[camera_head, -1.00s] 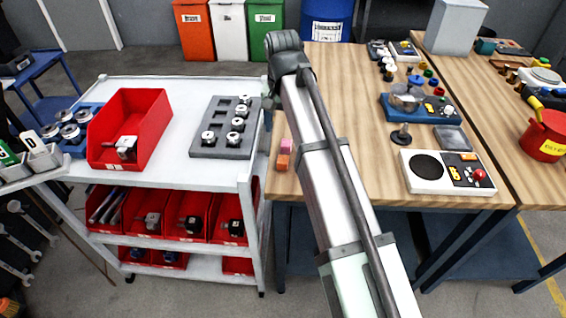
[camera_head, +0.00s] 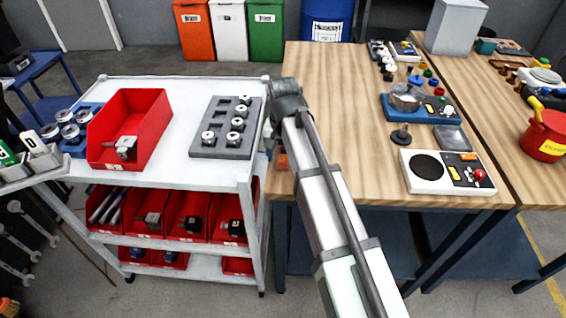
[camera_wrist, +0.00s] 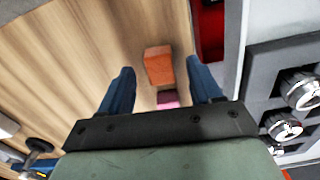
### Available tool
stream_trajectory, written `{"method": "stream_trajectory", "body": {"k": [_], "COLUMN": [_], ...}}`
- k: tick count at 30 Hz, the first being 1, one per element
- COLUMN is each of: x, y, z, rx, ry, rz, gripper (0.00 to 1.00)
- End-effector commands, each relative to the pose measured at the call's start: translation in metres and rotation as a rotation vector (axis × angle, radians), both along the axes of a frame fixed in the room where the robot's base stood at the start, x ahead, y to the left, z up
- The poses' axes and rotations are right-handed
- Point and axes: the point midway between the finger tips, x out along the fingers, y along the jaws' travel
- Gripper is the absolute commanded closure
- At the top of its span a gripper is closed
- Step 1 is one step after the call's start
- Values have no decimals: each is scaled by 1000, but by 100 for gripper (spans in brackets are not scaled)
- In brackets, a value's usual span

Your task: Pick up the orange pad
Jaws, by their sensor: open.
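The orange pad (camera_wrist: 158,66) is a small block on the wooden table, near its left edge by the cart. In the wrist view it lies ahead of and between the open fingers of my gripper (camera_wrist: 160,90), with nothing held. A pink block (camera_wrist: 167,97) sits right beside it, closer to the gripper base and partly hidden by it. In the head view the orange pad (camera_head: 282,162) is partly covered by my arm, the pink block is hidden, and my fingertips cannot be made out.
The white cart (camera_head: 185,83) stands left of the table (camera_head: 350,185), carrying a red bin (camera_head: 150,125) and a grey fixture tray (camera_head: 228,153) with metal parts close to my gripper. A white control panel (camera_head: 425,172) sits on the table's right. The table's middle is clear.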

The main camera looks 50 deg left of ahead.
Motion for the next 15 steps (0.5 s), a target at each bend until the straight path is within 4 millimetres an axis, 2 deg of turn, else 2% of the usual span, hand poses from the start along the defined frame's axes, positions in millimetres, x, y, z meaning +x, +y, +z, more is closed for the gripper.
{"method": "stream_trajectory", "body": {"k": [4, 11, 15], "x": [0, 0, 0], "y": [0, 0, 0], "z": [-16, -18, -18], "rx": [-1, 1, 0], "ry": [0, -1, 0], "rz": [1, 1, 1], "gripper": [36, 36, 47]}}
